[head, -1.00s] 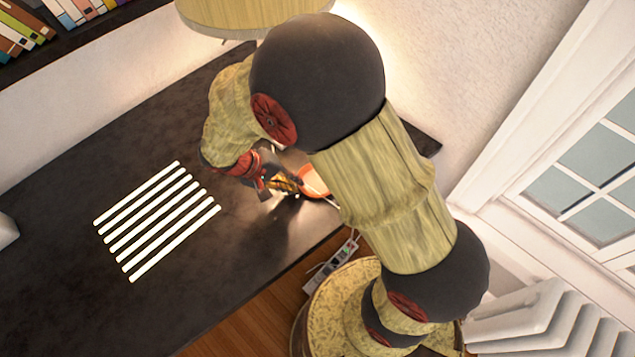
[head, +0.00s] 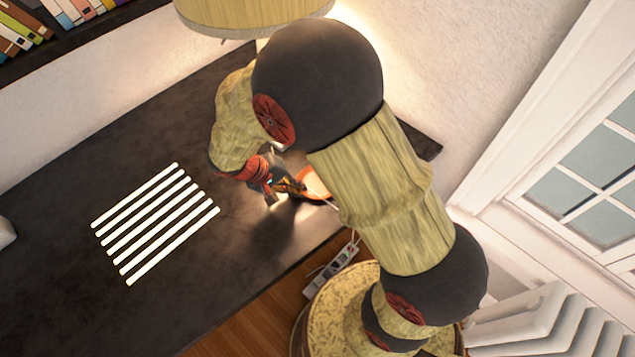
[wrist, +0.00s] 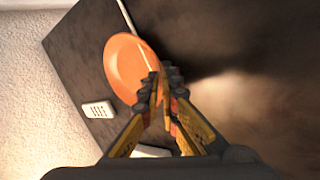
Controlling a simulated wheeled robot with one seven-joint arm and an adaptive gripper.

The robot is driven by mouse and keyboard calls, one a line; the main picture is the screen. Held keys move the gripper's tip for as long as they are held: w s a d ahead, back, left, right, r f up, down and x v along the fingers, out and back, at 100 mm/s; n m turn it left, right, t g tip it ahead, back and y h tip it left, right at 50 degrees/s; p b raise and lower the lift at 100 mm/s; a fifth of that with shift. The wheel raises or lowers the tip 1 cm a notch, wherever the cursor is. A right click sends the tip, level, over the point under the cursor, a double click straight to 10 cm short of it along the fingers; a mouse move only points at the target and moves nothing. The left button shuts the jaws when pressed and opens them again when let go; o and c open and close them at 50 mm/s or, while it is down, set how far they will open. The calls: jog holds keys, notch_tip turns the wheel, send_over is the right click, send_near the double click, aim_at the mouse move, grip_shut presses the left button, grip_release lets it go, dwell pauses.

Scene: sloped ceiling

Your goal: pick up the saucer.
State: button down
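The orange saucer (wrist: 122,62) shows in the wrist view, on the dark table just left of and beyond my fingertips. In the head view only part of the saucer (head: 315,184) shows, between my gripper and my arm. My gripper (wrist: 161,82) is at the saucer's near right rim, with its fingers drawn close together and the rim between the tips. In the head view my gripper (head: 300,187) points right, at the saucer's left side. The fingers hide part of the rim. I see no clear gap under the saucer.
The dark table (head: 120,160) is mostly bare to the left, with bright light stripes on it. A lamp (head: 255,14) stands behind my arm. A thin white cable (wrist: 128,22) runs by the saucer. A white socket block (wrist: 97,109) lies near the table's edge.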

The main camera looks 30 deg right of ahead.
jog(key=shift+r, duration=0.15)
jog(key=shift+r, duration=0.25)
jog(key=r+p, duration=0.2)
jog(key=r, duration=0.1)
jog(key=shift+s+r, duration=0.15)
jog(key=shift+s, duration=0.05)
jog(key=s+d+r+p, duration=0.1)
jog(key=s+r+p, duration=0.1)
jog(key=s+r, duration=0.2)
jog(key=s+r+p, duration=0.2)
jog(key=s+r, duration=0.3)
jog(key=s, duration=0.4)
jog(key=shift+s+d+p, duration=0.25)
jog(key=shift+d+p, duration=0.05)
jog(key=shift+d, duration=0.1)
